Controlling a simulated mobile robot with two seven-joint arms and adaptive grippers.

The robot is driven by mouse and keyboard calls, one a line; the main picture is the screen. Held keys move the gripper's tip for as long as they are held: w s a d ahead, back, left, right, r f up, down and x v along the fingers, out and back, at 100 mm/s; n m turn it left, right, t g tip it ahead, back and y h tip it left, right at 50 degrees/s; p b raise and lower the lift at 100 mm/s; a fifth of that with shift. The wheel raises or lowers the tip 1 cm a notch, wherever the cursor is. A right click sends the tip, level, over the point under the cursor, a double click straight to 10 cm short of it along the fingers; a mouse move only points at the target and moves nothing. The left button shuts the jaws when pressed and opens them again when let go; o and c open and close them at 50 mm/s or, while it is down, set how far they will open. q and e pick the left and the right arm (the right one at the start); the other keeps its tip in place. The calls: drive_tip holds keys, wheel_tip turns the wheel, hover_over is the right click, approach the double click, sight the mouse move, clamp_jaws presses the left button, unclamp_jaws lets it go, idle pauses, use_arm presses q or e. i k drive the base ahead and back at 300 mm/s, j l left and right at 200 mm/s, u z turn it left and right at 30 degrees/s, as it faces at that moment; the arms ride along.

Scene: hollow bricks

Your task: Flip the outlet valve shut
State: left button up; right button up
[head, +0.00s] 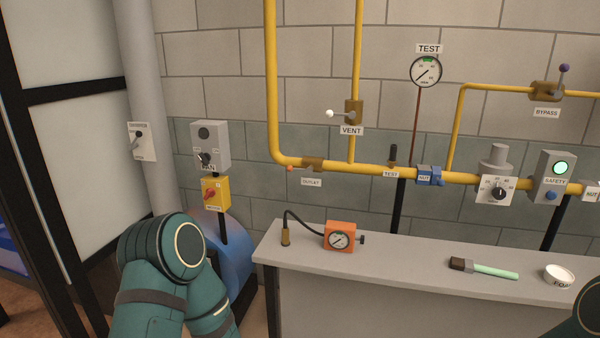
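The outlet valve (313,164) is a brass body on the yellow horizontal pipe, left of centre in the head view. A small white OUTLET label (311,182) hangs below it. An orange-red knob (290,168) shows at its left end, close to the pipe, so its lever appears to lie along the pipe. My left arm shows as teal links at the lower left, apart from the valve, with its gripper out of view. Only a small part of my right arm shows at the lower right edge; its gripper is out of view too.
A grey bench (400,261) stands below the pipe, holding an orange gauge box (340,236), a brush (485,268) and a white cup (559,275). The vent valve (353,112) is above right of the outlet valve. A yellow switch box (215,193) is left.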

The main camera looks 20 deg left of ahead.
sight(309, 170)
drive_tip(key=i+l, duration=0.15)
drive_tip(key=i, duration=0.45)
drive_tip(key=i+l+u, duration=0.15)
drive_tip(key=i, duration=0.5)
